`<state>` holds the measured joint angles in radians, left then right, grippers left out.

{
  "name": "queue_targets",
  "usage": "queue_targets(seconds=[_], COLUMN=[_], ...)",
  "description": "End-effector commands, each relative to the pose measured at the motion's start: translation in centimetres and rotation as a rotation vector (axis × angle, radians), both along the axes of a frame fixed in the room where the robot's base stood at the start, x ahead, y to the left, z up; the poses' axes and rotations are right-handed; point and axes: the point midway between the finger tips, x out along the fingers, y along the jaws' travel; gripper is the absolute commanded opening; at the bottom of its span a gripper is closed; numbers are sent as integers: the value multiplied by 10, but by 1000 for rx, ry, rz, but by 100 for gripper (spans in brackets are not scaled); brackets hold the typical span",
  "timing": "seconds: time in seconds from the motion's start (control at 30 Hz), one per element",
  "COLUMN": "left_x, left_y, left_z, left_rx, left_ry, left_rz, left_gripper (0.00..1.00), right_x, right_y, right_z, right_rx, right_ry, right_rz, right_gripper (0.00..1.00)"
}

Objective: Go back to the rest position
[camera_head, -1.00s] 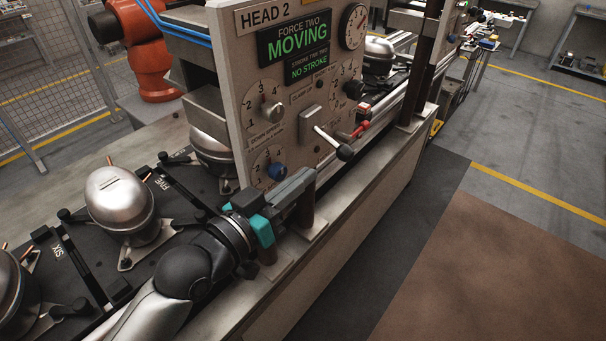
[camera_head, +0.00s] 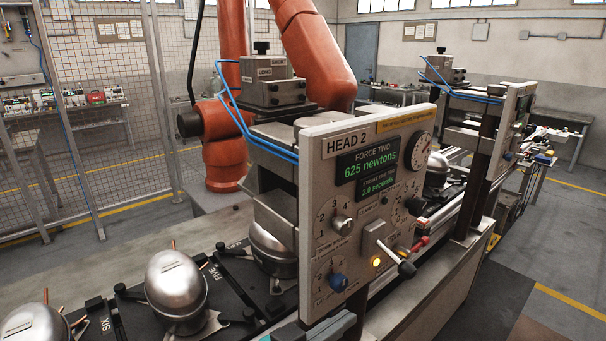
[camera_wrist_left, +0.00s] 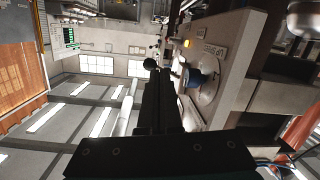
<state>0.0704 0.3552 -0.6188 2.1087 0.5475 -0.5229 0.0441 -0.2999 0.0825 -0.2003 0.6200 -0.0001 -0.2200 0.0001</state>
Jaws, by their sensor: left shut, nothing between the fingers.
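My left gripper (camera_head: 328,326) shows at the bottom edge of the head view, partly cut off, in front of the lower part of the HEAD 2 panel (camera_head: 318,200). In the left wrist view its dark fingers (camera_wrist_left: 158,78) are together with nothing between them, near a blue knob (camera_wrist_left: 196,78) on the panel. The gripper looks apart from the panel's lever (camera_head: 392,258). My right gripper is in neither view.
The panel's display (camera_head: 369,170) reads 625 newtons and 2.0 seconds, and an orange lamp (camera_head: 376,262) is lit. Silver compressors (camera_head: 176,285) stand on dark pallets at left. An orange robot arm (camera_head: 225,130) stands behind. The floor at right (camera_head: 560,270) is clear.

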Motion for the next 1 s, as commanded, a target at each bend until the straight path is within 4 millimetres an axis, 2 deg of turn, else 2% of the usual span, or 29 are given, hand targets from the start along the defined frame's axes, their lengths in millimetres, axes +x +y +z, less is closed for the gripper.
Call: queue_targets(seconds=[0.17,0.3,0.5,0.7,0.77,1.0], left_x=[-28,-61,-116,-177,-188,-176], left_y=[47,100,167,220,229,225], left_z=[-58,-102,-142,-161,-169,-232], left_rx=[212,387,575,718,745,750], left_ry=[194,380,621,842,888,899], left_rz=[123,235,365,468,488,470], left_gripper=[0,0,0,0,0,0], right_x=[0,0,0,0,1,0], right_y=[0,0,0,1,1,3], right_z=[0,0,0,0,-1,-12], right_rx=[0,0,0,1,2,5], right_ry=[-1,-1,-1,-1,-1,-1], right_rz=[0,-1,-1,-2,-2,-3], right_gripper=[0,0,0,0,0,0])
